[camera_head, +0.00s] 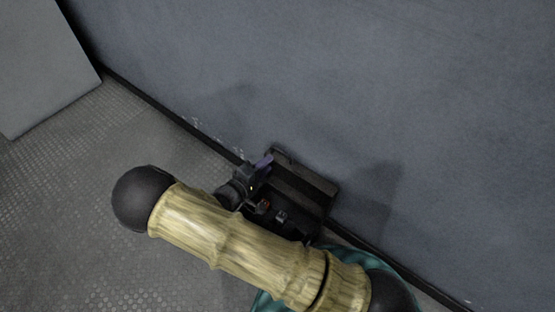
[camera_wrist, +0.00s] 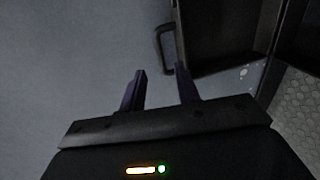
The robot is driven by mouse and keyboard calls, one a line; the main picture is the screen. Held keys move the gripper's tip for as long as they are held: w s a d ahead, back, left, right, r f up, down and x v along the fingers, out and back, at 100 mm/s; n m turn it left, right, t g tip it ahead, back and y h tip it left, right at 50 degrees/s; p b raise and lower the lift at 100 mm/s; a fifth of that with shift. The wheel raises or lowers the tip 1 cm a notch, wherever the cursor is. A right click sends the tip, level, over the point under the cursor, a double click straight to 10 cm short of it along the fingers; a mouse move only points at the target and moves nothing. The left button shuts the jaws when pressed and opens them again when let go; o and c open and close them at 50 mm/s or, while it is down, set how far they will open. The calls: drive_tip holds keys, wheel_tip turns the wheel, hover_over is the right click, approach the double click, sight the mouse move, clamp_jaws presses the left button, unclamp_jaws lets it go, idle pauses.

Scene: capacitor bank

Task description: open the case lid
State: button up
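The dark case (camera_head: 312,222) stands on the floor against the grey wall, partly hidden by my arm. Its lid (camera_head: 305,184) appears raised, leaning back towards the wall with its framed inner face showing. The lid also shows at the top of the wrist view (camera_wrist: 222,35), with a dark handle (camera_wrist: 160,50) on its left edge. My gripper (camera_head: 264,161) is at the left of the lid, close to the handle. In the wrist view my gripper (camera_wrist: 160,69) has its two purple fingers apart, with nothing between them. The handle lies just beyond the fingertips; I see no clear contact.
Small fittings, one orange (camera_head: 264,204) and one grey (camera_head: 282,215), show in the case. The wall (camera_head: 330,80) is close behind it. The patterned floor (camera_head: 110,220) is clear at left. A pale grey panel (camera_head: 40,65) stands at the upper left. A teal object (camera_head: 265,302) is partly hidden below my arm.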

sight(278, 163)
drive_tip(key=b+x, duration=0.2)
drive_tip(key=x, duration=0.4)
drive_tip(key=shift+w+d+b, duration=0.15)
drive_tip(key=shift+w+b, duration=0.1)
drive_tip(key=shift+b, duration=0.1)
drive_tip(key=shift+c, duration=0.4)
clamp_jaws()
